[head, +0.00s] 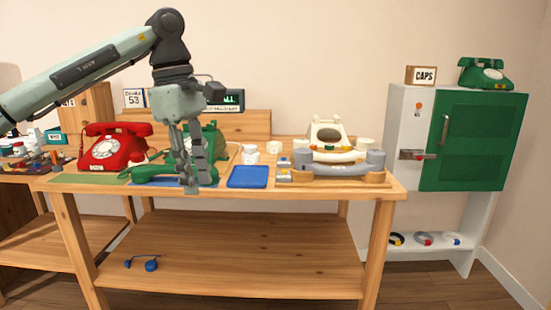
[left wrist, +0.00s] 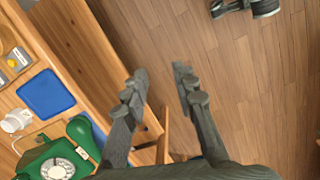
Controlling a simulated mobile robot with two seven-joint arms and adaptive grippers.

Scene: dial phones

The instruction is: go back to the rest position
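My left gripper (head: 193,188) hangs fingers-down in front of the table's front edge in the head view. In the left wrist view its two fingers (left wrist: 160,72) stand apart with nothing between them, over the wooden floor. The green dial phone (head: 210,143) stands behind the gripper, partly hidden by it. A green handset (head: 155,174) lies in front of that phone on the table, and the gripper covers its right end. The phone (left wrist: 58,163) also shows at the lower left of the left wrist view.
On the table (head: 395,187) are a red phone (head: 112,148), a blue tray (head: 248,177), white cups and a cream phone (head: 328,133). A blue object (head: 151,264) lies on the lower shelf. A white cabinet with a green door (head: 475,145) stands at right. Floor in front is clear.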

